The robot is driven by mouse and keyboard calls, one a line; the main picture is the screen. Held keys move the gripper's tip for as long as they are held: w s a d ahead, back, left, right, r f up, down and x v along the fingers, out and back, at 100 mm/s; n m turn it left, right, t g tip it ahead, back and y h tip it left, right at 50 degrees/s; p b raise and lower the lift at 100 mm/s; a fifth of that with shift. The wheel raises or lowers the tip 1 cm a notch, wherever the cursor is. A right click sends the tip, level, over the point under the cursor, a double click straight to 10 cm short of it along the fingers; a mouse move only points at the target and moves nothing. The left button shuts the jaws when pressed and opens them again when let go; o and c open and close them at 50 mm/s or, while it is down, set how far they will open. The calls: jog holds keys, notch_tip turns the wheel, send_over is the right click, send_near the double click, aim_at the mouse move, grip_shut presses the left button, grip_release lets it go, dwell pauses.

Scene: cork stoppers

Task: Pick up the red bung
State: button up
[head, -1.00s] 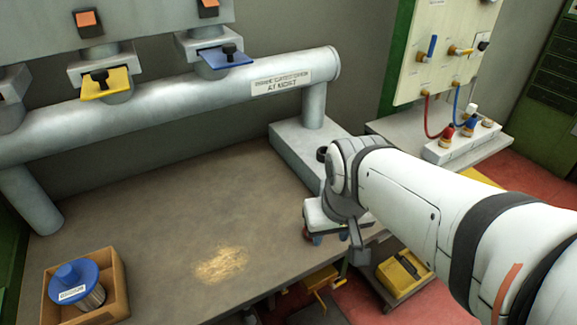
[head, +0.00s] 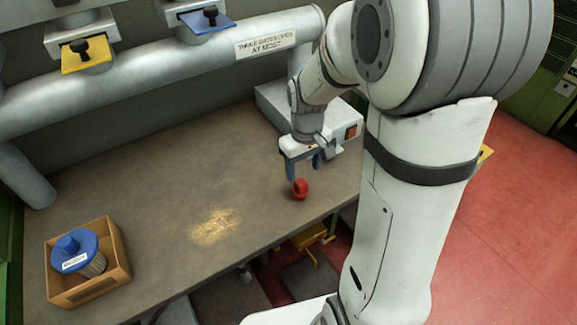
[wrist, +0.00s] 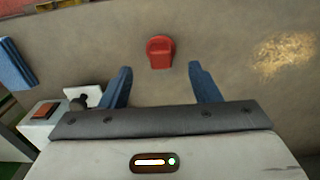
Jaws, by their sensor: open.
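The red bung (head: 300,189) sits on the brown bench top near its front right edge. In the wrist view the red bung (wrist: 160,52) shows beyond and between the two blue fingertips, a little past their ends. My gripper (head: 304,168) is above the bench, just behind the bung in the head view, with its blue fingers apart. In the wrist view my gripper (wrist: 160,80) is open with nothing between its fingers.
A grey box with an orange switch (head: 351,132) stands right of my gripper. A cardboard box (head: 117,270) holding a blue-topped filter (head: 75,252) stands at the left. Sawdust (head: 214,226) lies mid-bench. A grey pipe (head: 150,82) runs behind.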

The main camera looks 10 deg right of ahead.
aim_at(301, 182)
jog(key=shift+w+f, duration=0.2)
jog(key=shift+f, duration=0.45)
notch_tip(301, 182, down, 7)
jog(key=shift+a+f+p, duration=0.1)
jog(key=shift+a+p, duration=0.05)
jog(key=shift+p, duration=0.15)
jog(key=c, duration=0.8)
